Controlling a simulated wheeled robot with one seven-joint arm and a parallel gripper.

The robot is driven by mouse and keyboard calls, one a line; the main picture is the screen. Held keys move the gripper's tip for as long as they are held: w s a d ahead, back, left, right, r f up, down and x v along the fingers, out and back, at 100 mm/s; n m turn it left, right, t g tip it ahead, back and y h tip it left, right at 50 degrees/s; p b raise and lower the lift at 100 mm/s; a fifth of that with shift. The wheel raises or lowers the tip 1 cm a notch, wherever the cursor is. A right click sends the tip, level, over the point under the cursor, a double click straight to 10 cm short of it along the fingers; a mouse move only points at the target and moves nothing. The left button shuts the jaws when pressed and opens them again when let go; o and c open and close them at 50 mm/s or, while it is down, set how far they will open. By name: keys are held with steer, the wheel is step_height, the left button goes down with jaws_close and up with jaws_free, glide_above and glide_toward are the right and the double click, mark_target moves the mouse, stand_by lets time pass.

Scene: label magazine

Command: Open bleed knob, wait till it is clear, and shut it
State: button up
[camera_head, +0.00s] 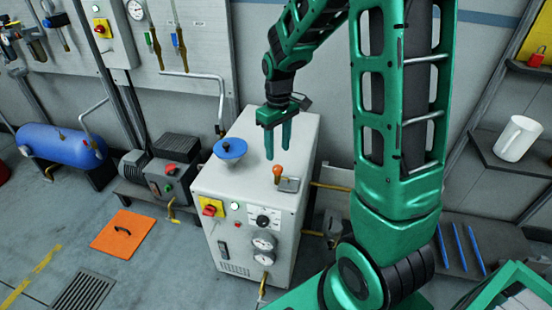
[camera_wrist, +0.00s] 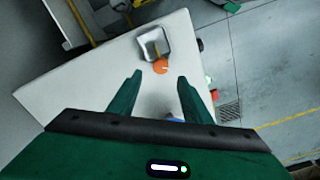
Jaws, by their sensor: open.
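A white cabinet (camera_head: 208,182) stands on the floor below my arm. A black dial knob (camera_head: 263,220) is on the front panel; I cannot tell which is the bleed knob. My gripper (camera_head: 278,152) is open and empty, pointing down above the cabinet top. In the wrist view the orange knob (camera_wrist: 160,66) shows beyond and between the fingertips, apart from them.
The front panel also has a red switch on a yellow plate (camera_head: 211,208) and round gauges (camera_head: 264,241). Left are a motor-like unit (camera_head: 170,178), a blue tank (camera_head: 62,146) and an orange floor plate (camera_head: 122,234). A white mug (camera_head: 517,138) stands on a shelf at right.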

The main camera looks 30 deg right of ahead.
steer(key=shift+r, duration=1.8)
